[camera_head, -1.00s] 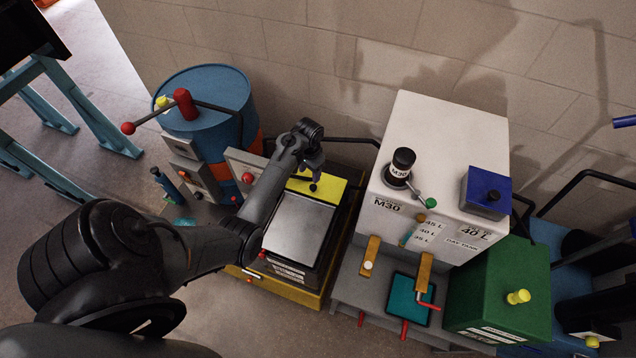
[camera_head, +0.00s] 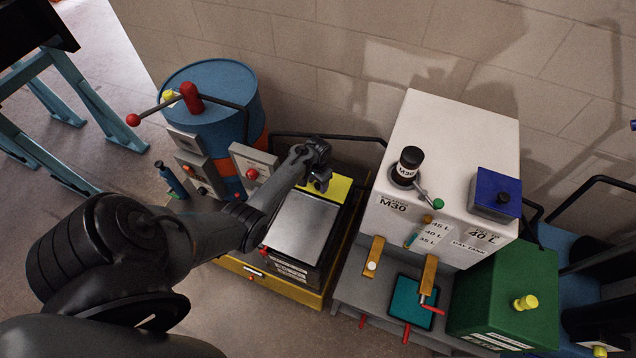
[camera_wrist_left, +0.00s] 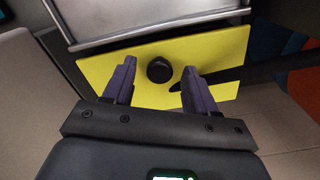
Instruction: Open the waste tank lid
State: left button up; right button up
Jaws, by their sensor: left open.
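A flat yellow lid (camera_head: 338,190) with a round black knob lies at the back of a dark tank with a silver top plate (camera_head: 303,226) in the head view. The yellow lid also shows in the left wrist view (camera_wrist_left: 222,52), flat and closed, with its black knob (camera_wrist_left: 159,70) between the fingers. My left gripper (camera_head: 318,183) is over the lid. In the left wrist view my left gripper (camera_wrist_left: 160,68) is open, one finger on each side of the knob with a gap to both. Whether the fingertips touch the lid, I cannot tell. My right gripper is out of view.
A blue drum (camera_head: 215,95) with a red-knobbed lever stands left of the tank. A white M30 tank (camera_head: 450,140) and a green box (camera_head: 505,295) stand to the right. A black rail (camera_head: 330,136) runs behind the lid, before the wall.

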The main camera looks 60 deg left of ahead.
pick_arm(q)
grip_shut()
dwell(0.4)
jog(key=shift+r, duration=0.1)
